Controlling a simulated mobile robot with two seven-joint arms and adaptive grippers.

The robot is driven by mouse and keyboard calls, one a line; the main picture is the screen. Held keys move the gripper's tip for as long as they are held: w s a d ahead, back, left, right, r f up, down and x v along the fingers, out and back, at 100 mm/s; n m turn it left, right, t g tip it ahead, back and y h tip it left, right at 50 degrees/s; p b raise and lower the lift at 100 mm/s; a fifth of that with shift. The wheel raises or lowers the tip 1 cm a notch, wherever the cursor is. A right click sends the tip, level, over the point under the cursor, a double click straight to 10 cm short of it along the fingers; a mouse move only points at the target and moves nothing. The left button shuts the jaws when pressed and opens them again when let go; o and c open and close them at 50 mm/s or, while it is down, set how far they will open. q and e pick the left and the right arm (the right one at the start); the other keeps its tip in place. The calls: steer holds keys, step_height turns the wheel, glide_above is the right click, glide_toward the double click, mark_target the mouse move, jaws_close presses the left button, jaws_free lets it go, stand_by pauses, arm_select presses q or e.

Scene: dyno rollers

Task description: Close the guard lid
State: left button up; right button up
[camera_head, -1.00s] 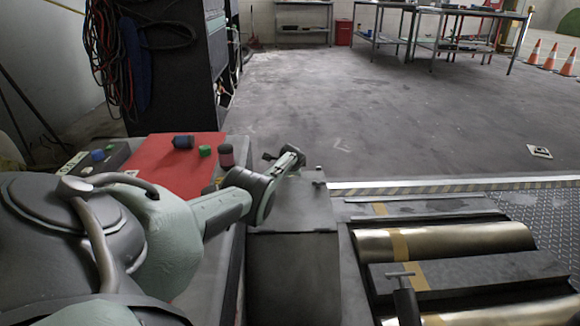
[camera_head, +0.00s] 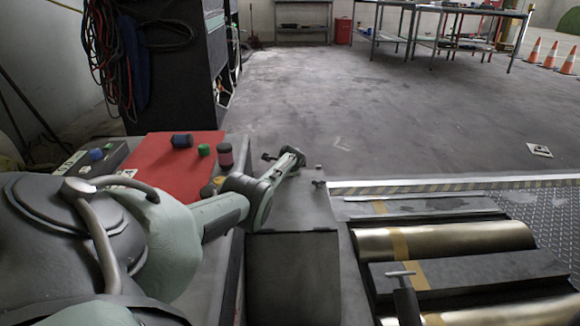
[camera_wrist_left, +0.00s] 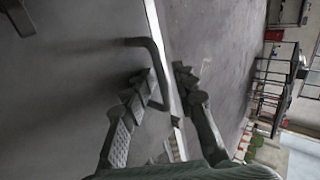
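A flat grey panel (camera_head: 300,212), which looks like the guard lid, lies at the centre of the head view. A darker panel (camera_head: 293,280) adjoins its near edge. My left gripper (camera_head: 284,158) is over the far left part of the grey panel. In the left wrist view, its fingers (camera_wrist_left: 168,88) are apart, with a bent grey handle (camera_wrist_left: 148,55) beside and partly between them. I cannot tell whether they touch it. A small dark fitting (camera_head: 319,184) sits near the panel's far right corner. My right gripper is not visible.
Shiny rollers (camera_head: 450,240) lie at right, with a dark T-handle (camera_head: 402,282) near them. A red panel (camera_head: 178,170) with knobs lies left, beside my arm. A striped edge (camera_head: 440,185) runs behind the rollers. Open floor (camera_head: 370,110) lies beyond.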

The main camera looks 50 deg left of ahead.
arm_select(q)
steer(key=shift+v, duration=3.6)
